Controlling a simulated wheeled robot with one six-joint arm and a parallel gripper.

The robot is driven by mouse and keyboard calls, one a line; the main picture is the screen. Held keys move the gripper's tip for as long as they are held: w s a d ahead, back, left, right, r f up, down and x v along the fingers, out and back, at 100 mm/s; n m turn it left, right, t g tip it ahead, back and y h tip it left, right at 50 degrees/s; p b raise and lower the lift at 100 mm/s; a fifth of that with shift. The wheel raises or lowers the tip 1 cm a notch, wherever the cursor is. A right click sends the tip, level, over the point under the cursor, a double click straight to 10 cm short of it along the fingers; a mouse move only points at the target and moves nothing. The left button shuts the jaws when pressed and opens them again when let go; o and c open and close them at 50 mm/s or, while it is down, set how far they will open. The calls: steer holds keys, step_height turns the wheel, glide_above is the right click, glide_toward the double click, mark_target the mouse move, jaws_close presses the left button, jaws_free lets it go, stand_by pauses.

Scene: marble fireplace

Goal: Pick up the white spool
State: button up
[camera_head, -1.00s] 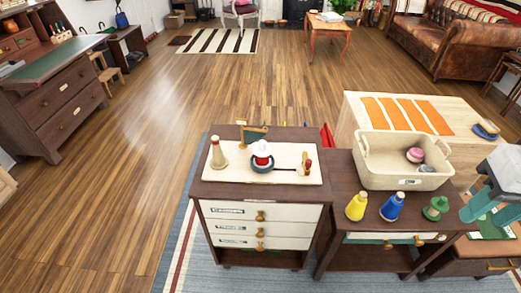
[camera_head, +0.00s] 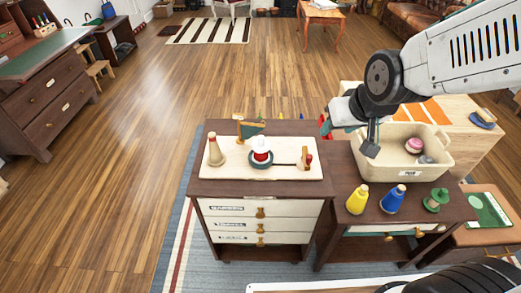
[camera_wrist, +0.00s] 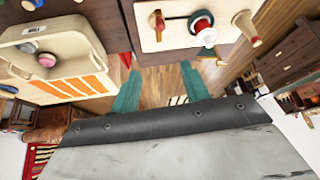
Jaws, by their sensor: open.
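A white piece with a red band (camera_head: 261,146), which looks like the white spool, stands upright inside a dark ring on a pale board (camera_head: 229,172) on the left cabinet. It shows at the top of the wrist view (camera_wrist: 201,24). A cream cone (camera_head: 216,152) stands to its left on the board. My gripper (camera_wrist: 160,75) is open and empty, with its two teal fingers apart. In the head view it is raised to the right of the board, its fingers partly hidden by the wrist. It is clear of the spool.
On the right cabinet stand a yellow cone (camera_head: 357,200), a blue cone (camera_head: 392,200) and a green spool (camera_head: 436,200). Behind them a cream bin (camera_head: 440,165) holds a pink item (camera_head: 413,146). A small wooden stand (camera_head: 306,158) is right of the spool. Open floor lies left.

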steer(key=w+a+f+n+t+y, duration=0.1)
steer(key=w+a+f+t, duration=0.2)
steer(key=w+a+f, duration=0.45)
steer(key=n+t+y, duration=0.1)
steer(key=t+y, duration=0.1)
steer(key=t, duration=0.2)
glide_toward(262, 140)
steer(key=f+x, duration=0.1)
steer(key=x, duration=0.7)
steer(key=r+x, duration=0.1)
steer(key=x, duration=0.1)
steer(key=shift+w+a+f, duration=0.15)
steer(key=shift+w+f, duration=0.05)
steer(key=shift+w, duration=0.35)
jaws_close()
